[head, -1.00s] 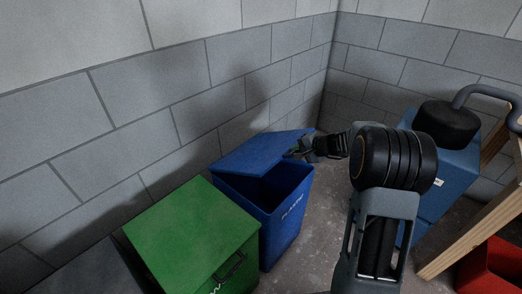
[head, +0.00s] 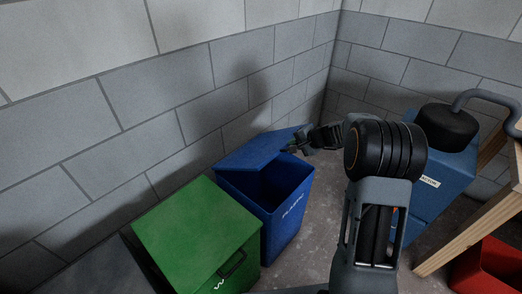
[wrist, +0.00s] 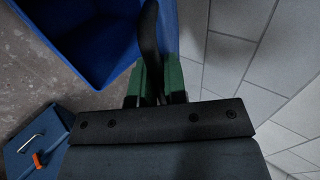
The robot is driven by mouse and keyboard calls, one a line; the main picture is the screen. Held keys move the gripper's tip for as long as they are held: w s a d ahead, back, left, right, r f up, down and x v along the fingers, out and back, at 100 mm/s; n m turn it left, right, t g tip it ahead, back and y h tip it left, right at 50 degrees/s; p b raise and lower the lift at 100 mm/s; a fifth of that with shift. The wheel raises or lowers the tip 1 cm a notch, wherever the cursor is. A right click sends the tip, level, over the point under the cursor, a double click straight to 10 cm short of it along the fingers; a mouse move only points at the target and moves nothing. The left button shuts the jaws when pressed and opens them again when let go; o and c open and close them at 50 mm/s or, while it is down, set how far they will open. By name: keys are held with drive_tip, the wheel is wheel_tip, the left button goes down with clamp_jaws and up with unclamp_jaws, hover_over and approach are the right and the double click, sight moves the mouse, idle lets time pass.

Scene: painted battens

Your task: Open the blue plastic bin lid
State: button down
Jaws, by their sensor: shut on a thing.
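The blue plastic bin (head: 284,222), lettered PLASTIC, stands against the wall in the head view. Its blue lid (head: 256,151) is tilted up, with a dark gap showing the bin's inside. My gripper (head: 299,141) is at the lid's raised right end. In the wrist view my gripper (wrist: 155,75) has its green-padded fingers shut on a dark curved bar, which looks like the lid handle (wrist: 149,35). The bin also shows in blue at the wrist view's upper left (wrist: 85,40). The lid's hinge is not clearly visible.
A green bin (head: 198,235) with a shut lid stands beside the blue bin, and a dark grey bin (head: 85,275) beyond it. A blue container (head: 440,185), a wooden frame (head: 470,225) and a red bin (head: 490,268) are at right.

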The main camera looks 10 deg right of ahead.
drive_tip(key=shift+g+h, duration=0.3)
drive_tip(key=shift+g, duration=0.1)
drive_tip(key=w+a+r+p, duration=0.1)
drive_tip(key=p, duration=0.1)
drive_tip(key=r+p, duration=0.2)
drive_tip(key=p, duration=0.1)
drive_tip(key=w+a+r+p, duration=0.1)
drive_tip(key=r+p, duration=0.1)
drive_tip(key=shift+w+a, duration=0.3)
drive_tip(key=shift+w, duration=0.05)
drive_tip(key=shift+w+a+r+p, duration=0.25)
drive_tip(key=shift+w+a+p, duration=0.1)
drive_tip(key=shift+p, duration=0.6)
drive_tip(key=shift+r, duration=0.1)
drive_tip(key=shift+w+a+r+p, duration=0.3)
drive_tip(key=shift+r+p, duration=0.3)
drive_tip(key=shift+p, duration=0.55)
drive_tip(key=w+a+r+g+h+p, duration=0.1)
drive_tip(key=w+a+r+p, duration=0.2)
drive_tip(key=p, duration=0.7)
drive_tip(key=shift+w+a+r+p, duration=0.3)
drive_tip(key=shift+w, duration=0.25)
drive_tip(key=shift+h, duration=0.3)
